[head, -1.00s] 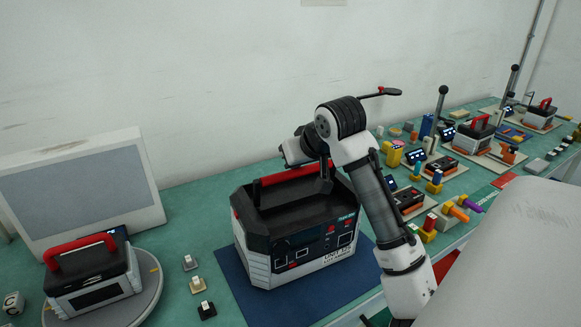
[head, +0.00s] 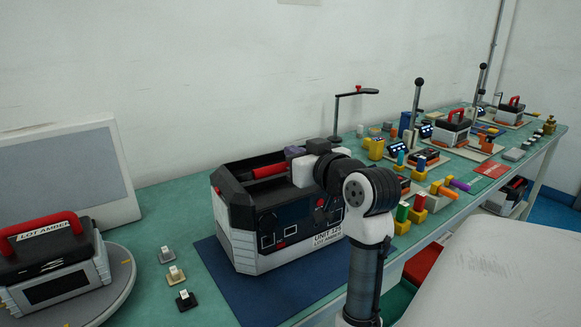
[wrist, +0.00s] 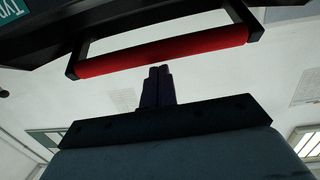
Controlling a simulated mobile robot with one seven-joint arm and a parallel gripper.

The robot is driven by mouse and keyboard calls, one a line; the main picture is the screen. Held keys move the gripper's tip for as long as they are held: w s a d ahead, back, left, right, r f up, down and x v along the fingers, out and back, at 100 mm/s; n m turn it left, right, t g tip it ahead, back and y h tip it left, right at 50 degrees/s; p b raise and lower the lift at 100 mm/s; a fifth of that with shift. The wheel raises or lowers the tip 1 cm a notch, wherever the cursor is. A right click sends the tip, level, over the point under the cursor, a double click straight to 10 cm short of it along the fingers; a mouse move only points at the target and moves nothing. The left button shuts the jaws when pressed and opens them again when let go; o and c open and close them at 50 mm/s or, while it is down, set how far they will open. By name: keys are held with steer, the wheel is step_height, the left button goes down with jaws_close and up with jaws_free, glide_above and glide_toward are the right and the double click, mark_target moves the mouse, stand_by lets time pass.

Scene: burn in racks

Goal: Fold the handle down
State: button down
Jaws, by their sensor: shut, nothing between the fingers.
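The large black and white unit (head: 285,222), labelled "UNIT 125", stands on a dark blue mat on the bench. Its red handle bar (head: 268,171) shows at the top of the unit, with its right part hidden behind my arm. In the wrist view the red handle (wrist: 165,52) stands out from the dark case on two black side arms. My gripper (wrist: 158,72) is shut and empty, with its fingertips close to the middle of the bar. I cannot tell whether they touch it. In the head view my wrist covers the unit's top right side.
A smaller unit with a red handle (head: 45,225) sits on a round grey turntable at left, before a grey panel (head: 65,180). Several small blocks stand between it and the mat (head: 240,290). The bench beyond, at right, is crowded with coloured parts, lever posts and more units.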

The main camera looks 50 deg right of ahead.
mark_target(302, 193)
steer(key=f+t+b, duration=0.1)
steer(key=b, duration=0.1)
steer(key=s+f+t+b, duration=0.1)
steer(key=b, duration=0.1)
steer(key=f+t+h+b, duration=0.1)
steer(key=t+b, duration=0.1)
steer(key=shift+s+a+f+b, duration=0.3)
steer(key=shift+s+f, duration=0.05)
steer(key=shift+s+f+b, duration=0.25)
steer(key=shift+f+b, duration=0.1)
steer(key=shift+b, duration=0.4)
steer(key=shift+a+f+b, duration=0.1)
steer(key=shift+f+b, duration=0.2)
steer(key=shift+f, duration=0.15)
